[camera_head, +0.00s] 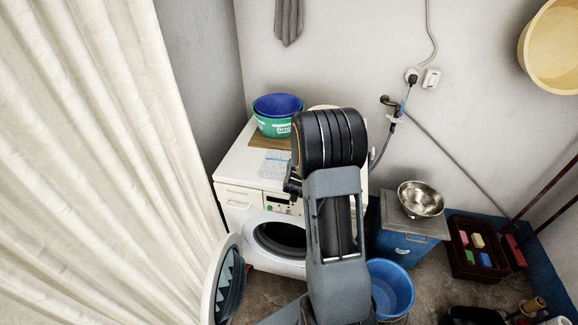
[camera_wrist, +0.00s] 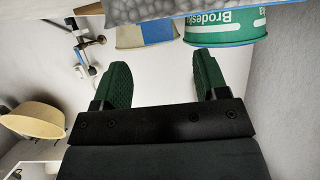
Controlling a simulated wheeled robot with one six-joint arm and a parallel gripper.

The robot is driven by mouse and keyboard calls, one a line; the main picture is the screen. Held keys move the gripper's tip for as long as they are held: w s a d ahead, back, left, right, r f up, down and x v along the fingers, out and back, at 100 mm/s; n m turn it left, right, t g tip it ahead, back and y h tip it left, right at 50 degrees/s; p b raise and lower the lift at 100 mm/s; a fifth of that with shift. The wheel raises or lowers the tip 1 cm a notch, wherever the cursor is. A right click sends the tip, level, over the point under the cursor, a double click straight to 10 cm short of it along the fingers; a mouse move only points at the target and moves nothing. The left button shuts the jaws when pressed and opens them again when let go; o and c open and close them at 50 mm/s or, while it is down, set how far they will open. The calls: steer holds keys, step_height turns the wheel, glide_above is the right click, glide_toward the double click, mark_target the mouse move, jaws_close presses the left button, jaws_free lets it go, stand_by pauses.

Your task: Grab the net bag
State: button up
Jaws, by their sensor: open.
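A pale, blue-patterned flat item (camera_head: 276,163) lies on top of the white washing machine, in front of the green tub; I cannot tell for sure that it is the net bag. In the wrist view, which is upside down, a grey bumpy item (camera_wrist: 160,9) runs along the top edge, partly cut off, and may be the same thing. My gripper (camera_wrist: 162,66) is open, its two green fingers apart with nothing between them. The grey item is beyond the fingertips. In the head view my arm hides part of the machine top, and only a dark bit of the gripper shows.
The washing machine (camera_head: 240,170) has its round door (camera_head: 229,280) open. The green tub (camera_head: 272,126) holds a blue one. A metal bowl (camera_head: 420,199) rests on a lidded blue bin (camera_head: 401,246). A blue bucket (camera_head: 391,290) and dark crate (camera_head: 478,262) stand right. A curtain (camera_head: 90,160) fills the left.

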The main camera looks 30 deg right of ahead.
steer(key=shift+p+x, duration=0.75)
steer(key=shift+x, duration=1.9)
steer(key=shift+s, duration=0.1)
jaws_close()
